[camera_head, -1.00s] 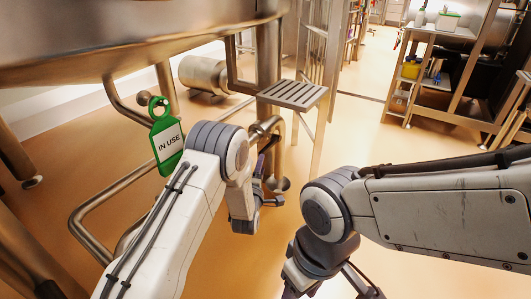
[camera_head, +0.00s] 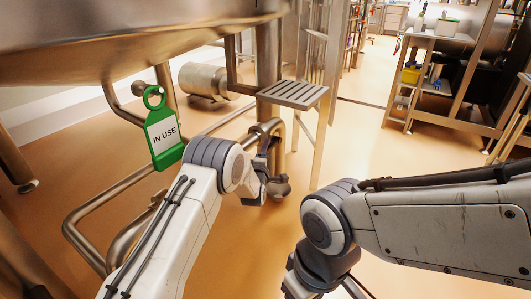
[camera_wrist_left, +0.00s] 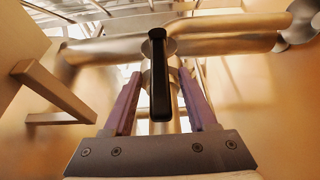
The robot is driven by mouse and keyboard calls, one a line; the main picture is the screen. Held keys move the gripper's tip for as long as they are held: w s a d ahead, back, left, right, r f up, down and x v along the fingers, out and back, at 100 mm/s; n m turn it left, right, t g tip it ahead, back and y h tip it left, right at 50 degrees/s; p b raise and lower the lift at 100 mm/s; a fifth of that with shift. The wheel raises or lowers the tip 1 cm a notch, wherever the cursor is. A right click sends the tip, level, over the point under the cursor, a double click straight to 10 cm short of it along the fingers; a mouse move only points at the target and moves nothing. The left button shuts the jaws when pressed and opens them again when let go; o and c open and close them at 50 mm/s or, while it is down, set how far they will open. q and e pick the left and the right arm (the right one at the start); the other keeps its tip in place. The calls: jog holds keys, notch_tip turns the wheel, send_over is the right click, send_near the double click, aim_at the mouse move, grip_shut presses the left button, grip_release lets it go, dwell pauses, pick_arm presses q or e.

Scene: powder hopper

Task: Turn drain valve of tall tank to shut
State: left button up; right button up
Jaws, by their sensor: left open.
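The tall tank (camera_head: 120,45) fills the upper left of the head view, with steel pipes below it. The drain valve's black lever handle (camera_wrist_left: 160,75) shows in the left wrist view in front of a steel pipe (camera_wrist_left: 225,42). My left gripper (camera_wrist_left: 160,78) is open, its two purple fingers on either side of the handle with gaps showing. In the head view my left gripper (camera_head: 270,168) is beside the pipework, partly hidden by its own wrist; the handle cannot be made out there.
A green IN USE tag (camera_head: 163,132) hangs by the pipes left of my left arm. A slatted step (camera_head: 293,94) stands just behind the left gripper. A steel trolley (camera_head: 425,75) is at the back right. The middle floor is open.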

pick_arm(q)
grip_shut()
dwell(1.4)
